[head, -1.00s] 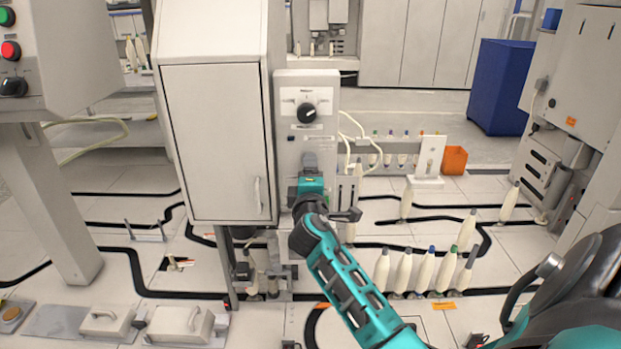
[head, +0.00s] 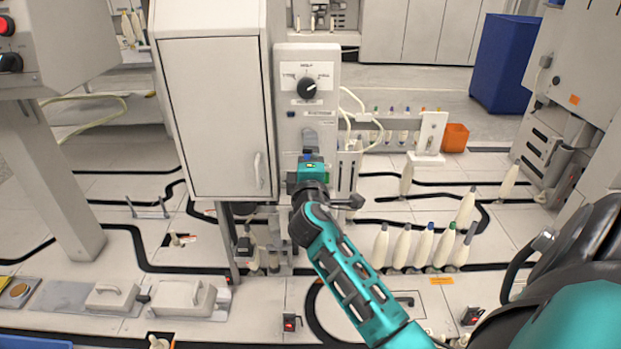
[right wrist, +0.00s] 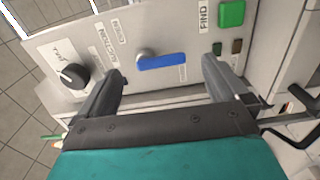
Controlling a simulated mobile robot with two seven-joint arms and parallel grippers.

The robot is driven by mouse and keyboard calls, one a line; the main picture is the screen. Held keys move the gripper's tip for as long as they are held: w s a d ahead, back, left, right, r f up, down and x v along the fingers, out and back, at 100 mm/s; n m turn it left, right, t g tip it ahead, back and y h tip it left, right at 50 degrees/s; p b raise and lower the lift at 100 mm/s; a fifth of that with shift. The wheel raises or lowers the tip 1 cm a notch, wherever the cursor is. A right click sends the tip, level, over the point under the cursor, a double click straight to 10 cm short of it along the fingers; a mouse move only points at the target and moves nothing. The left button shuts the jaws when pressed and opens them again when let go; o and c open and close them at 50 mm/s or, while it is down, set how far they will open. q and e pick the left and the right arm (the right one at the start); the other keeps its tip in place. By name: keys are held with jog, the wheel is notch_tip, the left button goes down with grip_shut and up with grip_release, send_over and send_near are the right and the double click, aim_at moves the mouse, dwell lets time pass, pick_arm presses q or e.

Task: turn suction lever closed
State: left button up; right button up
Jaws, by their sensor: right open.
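The suction lever is a blue bar (right wrist: 162,62) with a grey round pivot at its left end. It lies nearly level across the picture on the grey panel (right wrist: 205,75). My right gripper (right wrist: 160,78) is open, one finger on each side of the lever, and I see no finger touching it. In the head view my right gripper (head: 311,158) is in front of the lower part of the same panel (head: 323,115) and hides the lever. My left gripper is not in view.
A black rotary knob (head: 307,88) sits higher on the panel; it also shows in the right wrist view (right wrist: 73,75). A green button (right wrist: 231,14) is near the lever. A closed cabinet (head: 215,120) stands directly left. White bobbins (head: 423,245) stand on the right.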

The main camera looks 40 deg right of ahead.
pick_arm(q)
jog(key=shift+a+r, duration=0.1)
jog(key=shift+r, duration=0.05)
pick_arm(e)
jog(key=v, duration=0.9)
jog(key=shift+s+a, duration=0.15)
jog(key=shift+s, duration=0.05)
pick_arm(q)
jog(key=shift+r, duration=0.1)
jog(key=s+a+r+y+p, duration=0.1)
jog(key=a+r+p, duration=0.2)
jog(key=p, duration=0.7)
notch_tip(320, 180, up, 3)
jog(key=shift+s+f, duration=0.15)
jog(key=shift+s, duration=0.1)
pick_arm(e)
jog(key=s+a+f+m+g+y, duration=0.1)
jog(key=s+a+f+m+y, duration=0.2)
jog(key=s+a+f+y, duration=0.3)
jog(key=s+a+f+m+g+y, duration=0.2)
jog(key=s+a+f+m+y, duration=0.2)
jog(key=s+a+f+y, duration=0.3)
jog(key=a, duration=0.4)
jog(key=shift+s+a+y, duration=0.25)
jog(key=shift+s+y, duration=0.15)
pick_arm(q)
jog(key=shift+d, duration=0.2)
pick_arm(e)
jog(key=shift+c, duration=0.3)
